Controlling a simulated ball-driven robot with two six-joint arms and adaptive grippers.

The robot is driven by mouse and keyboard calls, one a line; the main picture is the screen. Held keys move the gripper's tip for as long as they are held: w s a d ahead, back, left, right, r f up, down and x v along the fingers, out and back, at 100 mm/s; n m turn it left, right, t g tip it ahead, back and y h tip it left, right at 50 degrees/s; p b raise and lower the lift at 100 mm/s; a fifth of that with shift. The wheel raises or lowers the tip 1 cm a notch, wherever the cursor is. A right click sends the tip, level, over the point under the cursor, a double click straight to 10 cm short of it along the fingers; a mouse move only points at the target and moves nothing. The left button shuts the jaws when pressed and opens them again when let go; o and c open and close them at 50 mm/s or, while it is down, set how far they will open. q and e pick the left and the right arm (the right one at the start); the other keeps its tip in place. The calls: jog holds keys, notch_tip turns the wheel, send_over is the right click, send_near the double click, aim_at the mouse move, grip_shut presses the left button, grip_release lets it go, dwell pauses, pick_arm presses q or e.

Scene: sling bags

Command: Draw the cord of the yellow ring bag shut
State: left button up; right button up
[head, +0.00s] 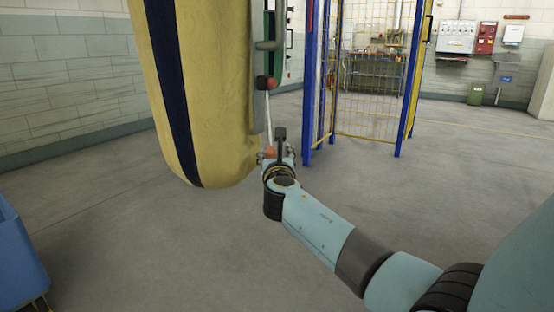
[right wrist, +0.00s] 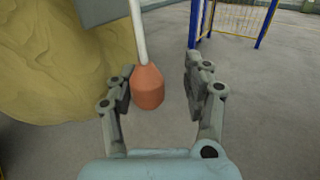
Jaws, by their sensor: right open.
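The yellow bag (head: 215,90) with a dark blue stripe hangs upright at the upper left of the head view. Its yellow side also fills the left of the right wrist view (right wrist: 50,60). A white cord (right wrist: 138,30) hangs beside it and ends in an orange toggle (right wrist: 147,88). My right gripper (right wrist: 160,74) is open around the toggle, which sits nearer the left finger; I cannot tell if they touch. In the head view the toggle (head: 270,152) is partly hidden by my right gripper (head: 279,155). No ring shows. My left gripper is out of view.
A grey post (head: 258,60) with a red knob (head: 271,83) stands along the bag's right side. A blue-framed cage with yellow mesh (head: 370,80) stands behind. A blue bin (head: 15,260) is at lower left. Open floor lies below the bag.

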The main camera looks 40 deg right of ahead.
jog(key=v, duration=1.2)
jog(key=shift+d, duration=0.15)
jog(key=shift+f, duration=0.1)
jog(key=s+d+f+m+g+y, duration=0.25)
jog(key=s+f+m+g, duration=0.65)
jog(key=s+f, duration=1.5)
jog(key=s+a+f+m+g+y, duration=0.3)
jog(key=s+a+f+m, duration=0.1)
jog(key=s+m, duration=0.5)
jog(key=s+a+f+m+g+y, duration=0.3)
jog(key=s+a+f+m, duration=0.15)
jog(key=s+m, duration=0.45)
pick_arm(q)
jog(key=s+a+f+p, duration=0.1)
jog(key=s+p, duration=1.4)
jog(key=p, duration=0.1)
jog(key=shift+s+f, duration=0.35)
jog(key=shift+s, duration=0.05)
pick_arm(e)
jog(key=s+d+f+m, duration=0.1)
jog(key=s+f+m, duration=0.1)
jog(key=s, duration=1.2)
jog(key=shift+s+d, duration=0.3)
jog(key=shift+s, duration=0.1)
